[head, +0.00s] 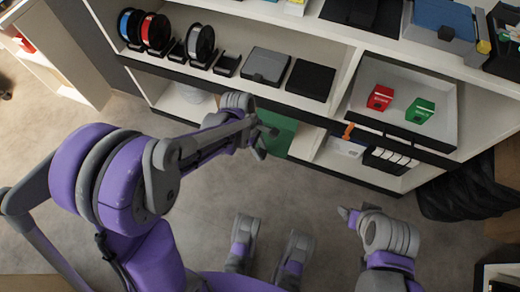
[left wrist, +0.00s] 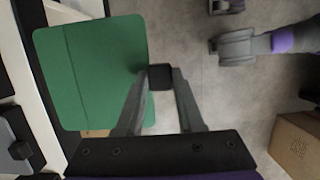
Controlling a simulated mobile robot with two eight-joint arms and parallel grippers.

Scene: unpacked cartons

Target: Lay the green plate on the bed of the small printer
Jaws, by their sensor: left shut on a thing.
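The green plate (head: 281,134) is a thin flat sheet, held in front of the lower shelf. It fills the upper left of the left wrist view (left wrist: 90,75). My left gripper (head: 259,142) is shut on its edge; in the wrist view, the fingertips (left wrist: 160,78) meet at the plate's right side around a dark block. My right gripper (head: 350,213) is low at the right, away from the shelves; I cannot tell if it is open. A grey device with a blue top (head: 443,18) stands on the upper right surface; I cannot tell whether it is the small printer.
The shelf holds spools (head: 201,43), a grey flat box (head: 266,66), a black flat box (head: 310,80) and a tray (head: 439,93) with a red carton (head: 380,97) and a green carton (head: 420,111). A black bag (head: 468,188) stands at right.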

